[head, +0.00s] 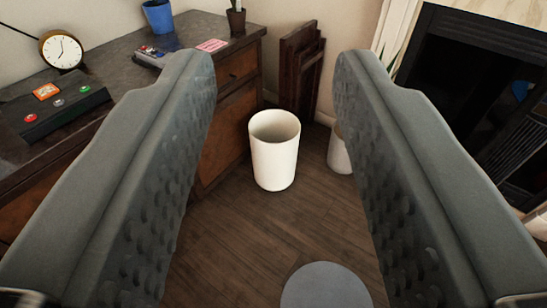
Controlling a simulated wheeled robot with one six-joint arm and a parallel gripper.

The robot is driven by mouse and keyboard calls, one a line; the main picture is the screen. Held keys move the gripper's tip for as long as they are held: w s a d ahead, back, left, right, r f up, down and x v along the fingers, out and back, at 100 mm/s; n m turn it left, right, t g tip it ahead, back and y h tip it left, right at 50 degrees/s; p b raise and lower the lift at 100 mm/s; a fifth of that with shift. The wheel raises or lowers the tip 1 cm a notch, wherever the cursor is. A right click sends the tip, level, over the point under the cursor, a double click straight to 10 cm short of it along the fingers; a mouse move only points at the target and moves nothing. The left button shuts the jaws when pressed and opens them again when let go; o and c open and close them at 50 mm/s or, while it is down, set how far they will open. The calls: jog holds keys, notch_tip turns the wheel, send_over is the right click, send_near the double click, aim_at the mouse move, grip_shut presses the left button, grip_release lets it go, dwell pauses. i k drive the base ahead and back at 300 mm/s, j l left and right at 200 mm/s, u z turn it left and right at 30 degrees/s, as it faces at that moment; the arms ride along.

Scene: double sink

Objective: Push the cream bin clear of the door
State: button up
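The cream bin (274,160) stands upright on the dark wood floor. It is open at the top and close to the front of a wooden cabinet (225,130), whose drawer and lower panel show behind and left of it. My gripper (275,75) is open, its two grey textured fingers wide apart. The bin shows in the gap between the fingers, farther off and below, not touched by them. I cannot tell for sure which panel is the door; the cabinet's lower front is partly hidden by the left finger.
A second pale container (340,155) stands right of the bin, partly behind the right finger. Folded dark wooden panels (300,70) lean at the wall behind. A round grey disc (325,287) lies in front. A clock (61,50), button box (55,107) and blue pot (157,16) sit on the cabinet top.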

aim_at(275, 134)
jog(key=i+l, duration=0.65)
jog(key=i+l+u, duration=0.1)
jog(key=i+l, duration=1.25)
jog(key=l, duration=0.15)
jog(key=k+j, duration=0.2)
jog(key=j, duration=0.15)
jog(key=l+u, duration=0.1)
jog(key=i+l, duration=0.05)
